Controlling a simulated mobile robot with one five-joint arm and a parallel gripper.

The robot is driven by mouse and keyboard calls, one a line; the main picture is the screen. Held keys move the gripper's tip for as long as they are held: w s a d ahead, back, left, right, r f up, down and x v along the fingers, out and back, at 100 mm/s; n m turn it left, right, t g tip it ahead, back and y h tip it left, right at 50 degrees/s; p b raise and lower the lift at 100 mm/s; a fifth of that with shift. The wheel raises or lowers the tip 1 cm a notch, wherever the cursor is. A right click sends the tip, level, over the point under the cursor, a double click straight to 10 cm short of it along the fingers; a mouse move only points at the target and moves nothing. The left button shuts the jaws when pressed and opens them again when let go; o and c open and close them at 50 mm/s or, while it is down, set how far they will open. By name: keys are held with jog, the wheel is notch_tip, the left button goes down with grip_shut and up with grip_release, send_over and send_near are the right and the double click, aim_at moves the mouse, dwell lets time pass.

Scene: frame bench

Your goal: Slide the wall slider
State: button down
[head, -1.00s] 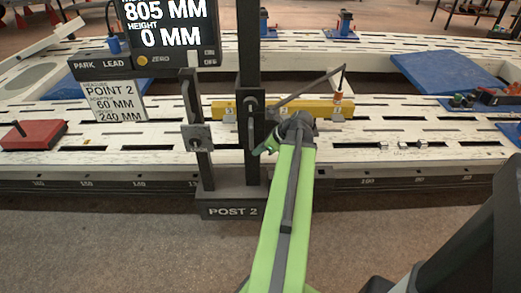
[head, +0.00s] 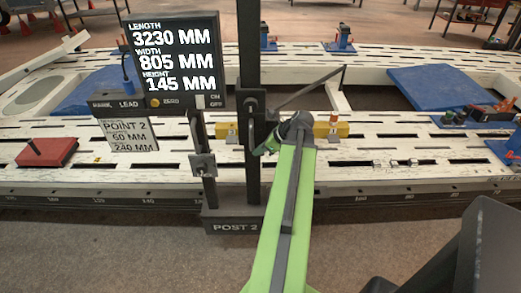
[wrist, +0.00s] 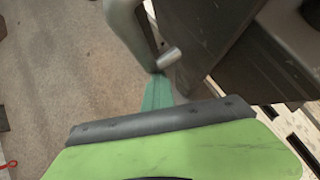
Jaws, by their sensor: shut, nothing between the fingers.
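The slider's grey loop handle (head: 251,128) stands out from the dark upright of Post 2 (head: 254,60) in the head view. The handle shows as a grey bar (wrist: 130,28) with a round metal end in the wrist view. My gripper (head: 262,150) is at the handle's lower end, at the right side of the upright. Its teal fingers (wrist: 158,92) are shut with nothing between them and lie just under the bar's end. I cannot tell whether they touch it. A display (head: 172,58) reads length 3230, width 805 and height 145 mm.
A small plate (head: 203,166) sits on a thinner bar left of the upright. A sign (head: 130,134) reads Point 2, 60 mm, 240 mm. The pale slotted bench (head: 400,145) carries a red block (head: 47,152) and a yellow bar (head: 340,130).

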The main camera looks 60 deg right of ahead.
notch_tip(320, 180, up, 2)
jog(key=shift+a+p, duration=0.1)
jog(key=shift+p, duration=0.3)
jog(key=shift+f, duration=0.15)
notch_tip(320, 180, down, 4)
jog(key=s+b, duration=0.2)
jog(key=b, duration=0.3)
jog(key=p+v, duration=0.9)
jog(key=v, duration=0.1)
jog(key=shift+d+r, duration=0.25)
jog(key=shift+r, duration=0.15)
